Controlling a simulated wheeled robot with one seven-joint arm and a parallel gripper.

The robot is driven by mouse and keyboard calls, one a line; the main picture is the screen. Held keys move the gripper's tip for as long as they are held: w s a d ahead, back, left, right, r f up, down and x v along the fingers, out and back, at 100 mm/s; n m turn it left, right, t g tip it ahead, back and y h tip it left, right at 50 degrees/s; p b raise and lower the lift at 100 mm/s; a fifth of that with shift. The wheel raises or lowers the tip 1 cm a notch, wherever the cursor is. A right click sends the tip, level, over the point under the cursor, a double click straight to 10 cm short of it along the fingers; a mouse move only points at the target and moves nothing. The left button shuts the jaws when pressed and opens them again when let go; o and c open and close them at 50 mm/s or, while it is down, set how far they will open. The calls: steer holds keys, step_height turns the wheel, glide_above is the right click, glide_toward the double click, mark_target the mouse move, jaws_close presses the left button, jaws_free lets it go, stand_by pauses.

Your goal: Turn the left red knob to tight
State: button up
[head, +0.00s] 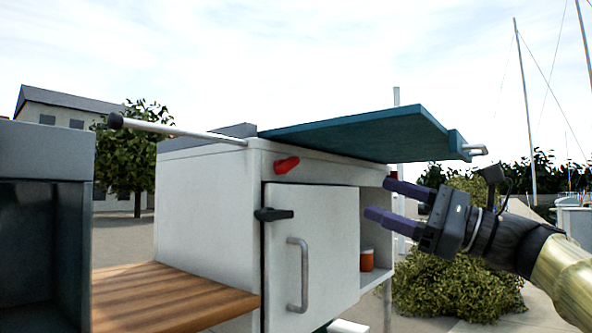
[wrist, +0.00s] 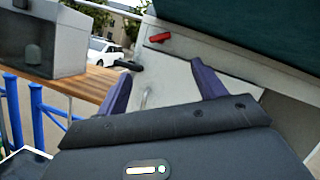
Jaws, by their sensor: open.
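One red knob (head: 286,165) shows on the upper front of the white cabinet (head: 205,200), above its door. It also appears in the wrist view (wrist: 159,37), beyond my fingers. The knob's grip points right and slightly upward in the head view. No second red knob is visible, and no marking for tight can be read. My gripper (head: 376,202) is open and empty, right of the door and well apart from the knob. Its two purple fingers also show in the wrist view (wrist: 160,88), with the door between them.
A teal panel (head: 360,135) juts out above the door. The door (head: 330,245) has a black latch (head: 273,214) and a grey handle (head: 299,275). An orange jar (head: 366,260) stands in the opening at right. A wooden bench (head: 165,295) lies left.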

mark_target(294, 167)
steer(key=p+x, duration=1.1)
steer(key=x, duration=0.5)
steer(key=shift+w+r, duration=0.1)
steer(key=shift+w+a, duration=0.25)
steer(key=shift+a, duration=0.35)
steer(key=shift+c, duration=0.4)
steer(key=c, duration=0.9)
